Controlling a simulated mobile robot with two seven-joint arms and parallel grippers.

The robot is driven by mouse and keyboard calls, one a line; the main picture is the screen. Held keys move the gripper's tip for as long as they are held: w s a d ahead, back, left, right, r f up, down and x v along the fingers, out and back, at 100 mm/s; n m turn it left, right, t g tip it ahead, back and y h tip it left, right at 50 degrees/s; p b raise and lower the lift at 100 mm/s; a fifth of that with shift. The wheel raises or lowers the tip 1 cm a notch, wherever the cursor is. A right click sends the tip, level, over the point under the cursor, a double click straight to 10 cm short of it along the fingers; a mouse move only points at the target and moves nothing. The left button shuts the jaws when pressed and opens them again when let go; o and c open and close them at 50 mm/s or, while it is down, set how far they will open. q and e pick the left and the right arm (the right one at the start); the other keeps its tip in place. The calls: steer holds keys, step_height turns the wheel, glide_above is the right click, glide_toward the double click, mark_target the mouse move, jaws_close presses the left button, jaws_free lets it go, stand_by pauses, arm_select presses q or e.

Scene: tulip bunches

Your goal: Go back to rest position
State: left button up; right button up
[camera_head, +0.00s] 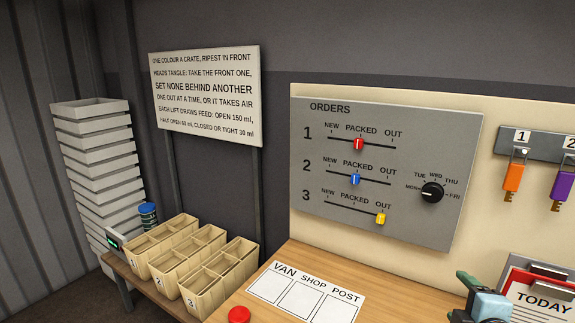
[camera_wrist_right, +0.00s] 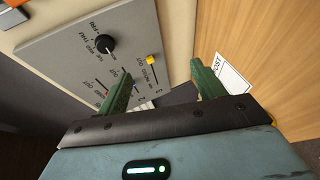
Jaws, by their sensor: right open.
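My right gripper (camera_head: 462,297) is at the bottom right of the head view, in front of the orders board (camera_head: 400,140). In the right wrist view its two green fingers (camera_wrist_right: 161,64) stand apart with nothing between them. On the board, the red slider (camera_head: 358,144) and blue slider (camera_head: 355,179) are at PACKED. The yellow slider (camera_head: 381,218) is at OUT; it also shows in the right wrist view (camera_wrist_right: 152,59). The gripper is apart from the sliders and the black dial (camera_head: 432,192). My left gripper is not in view.
A wooden bench (camera_head: 290,255) holds a VAN, SHOP, POST card (camera_head: 303,293) and a red button (camera_head: 239,315). Several wooden crates (camera_head: 188,249) and stacked grey trays (camera_head: 95,165) are left. Keys (camera_head: 512,178) hang right, above a TODAY clipboard (camera_head: 538,297).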

steer(key=s+a+f+m+g+y, duration=0.1)
steer(key=s+a+f+m+g, duration=0.25)
steer(key=s+f, duration=0.55)
steer(key=s+a+f+m+g+y, duration=0.1)
steer(key=s+a+f+m+g, duration=0.3)
steer(key=s+f, duration=0.6)
steer(key=s+a+f+m+g+y, duration=0.15)
steer(key=s+f+m+g, duration=0.4)
steer(key=s, duration=0.65)
steer(key=w+a+f+t, duration=0.2)
steer(key=w+f+t, duration=0.4)
steer(key=f+t, duration=0.2)
steer(key=shift+w+a+f+y, duration=0.2)
steer(key=shift+a+f+y, duration=0.2)
steer(key=shift+f, duration=0.75)
steer(key=shift+d, duration=0.1)
